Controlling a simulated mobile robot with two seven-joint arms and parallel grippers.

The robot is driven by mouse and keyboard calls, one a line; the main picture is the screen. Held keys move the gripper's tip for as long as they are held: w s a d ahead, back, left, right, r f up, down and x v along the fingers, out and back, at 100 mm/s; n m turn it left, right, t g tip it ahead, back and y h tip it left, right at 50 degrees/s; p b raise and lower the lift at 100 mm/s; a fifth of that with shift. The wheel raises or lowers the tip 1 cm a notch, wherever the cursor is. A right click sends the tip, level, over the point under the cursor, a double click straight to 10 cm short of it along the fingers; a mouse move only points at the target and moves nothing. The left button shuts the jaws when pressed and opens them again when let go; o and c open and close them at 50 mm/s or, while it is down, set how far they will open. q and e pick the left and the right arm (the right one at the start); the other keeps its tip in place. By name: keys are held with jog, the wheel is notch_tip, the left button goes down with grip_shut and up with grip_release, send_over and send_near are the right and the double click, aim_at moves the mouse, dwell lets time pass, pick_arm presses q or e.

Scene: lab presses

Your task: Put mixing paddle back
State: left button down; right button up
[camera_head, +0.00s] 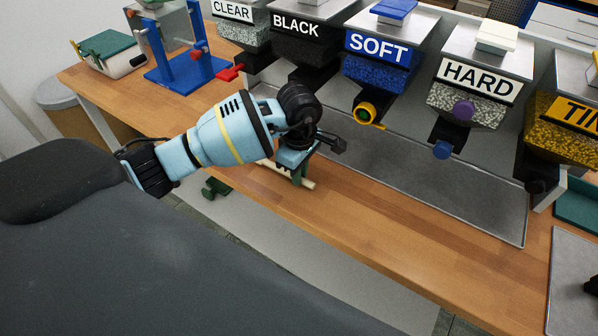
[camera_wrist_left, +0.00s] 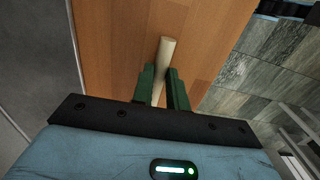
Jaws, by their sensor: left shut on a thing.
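My left gripper (camera_head: 300,178) has green fingers and is over the front edge of the wooden bench, below the hoppers. It is shut on a pale wooden rod, which I take for the mixing paddle (camera_head: 308,184). In the left wrist view the rod (camera_wrist_left: 165,58) stands out between the two green fingers (camera_wrist_left: 163,88), with bare bench top behind it. In the head view the gripper and wrist hide most of the rod; only short pale ends show. I cannot tell whether it touches the bench. My right gripper cannot be made out.
Hoppers labelled CLEAR (camera_head: 233,12), BLACK (camera_head: 295,26), SOFT (camera_head: 378,48) and HARD (camera_head: 477,79) stand behind a grey metal tray (camera_head: 440,190). A blue frame (camera_head: 187,72) and green-topped box (camera_head: 104,46) stand at left. The bench front (camera_head: 400,255) is clear.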

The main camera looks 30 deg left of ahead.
pick_arm(q)
jog(key=shift+f, duration=0.25)
jog(key=c, duration=1.4)
grip_release()
notch_tip(320, 180, up, 12)
jog(key=shift+r, duration=0.1)
